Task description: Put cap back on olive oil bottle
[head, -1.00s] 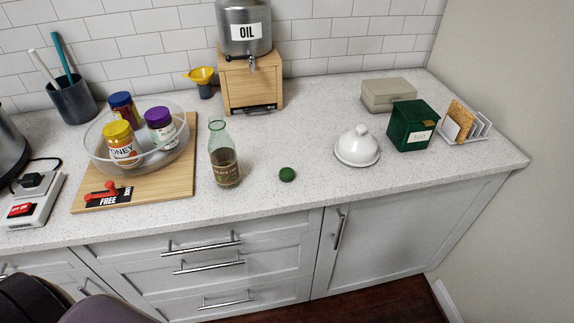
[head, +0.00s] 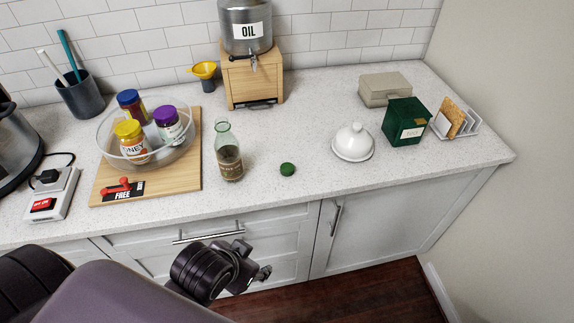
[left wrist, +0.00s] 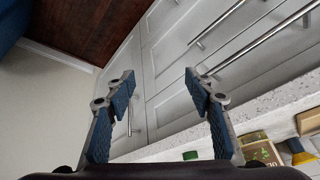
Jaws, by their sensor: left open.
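The olive oil bottle (head: 229,160) stands upright and uncapped on the counter, right of the cutting board. Its clear green neck is bare and dark oil fills the lower part. The green cap (head: 288,169) lies on the counter to the right of the bottle. A green piece that looks like the cap shows at the lower edge of the left wrist view (left wrist: 190,155). My left gripper (head: 264,273) is low in front of the drawers, below the counter edge and apart from both. In the left wrist view its two fingers (left wrist: 163,88) are spread and empty. My right gripper is not seen.
The counter (head: 310,120) is clear around the cap. A white domed dish (head: 352,143) and green box (head: 405,121) stand right. A glass bowl of jars (head: 109,145) sits on the cutting board (head: 190,180) at left. The oil dispenser (head: 246,28) stands behind.

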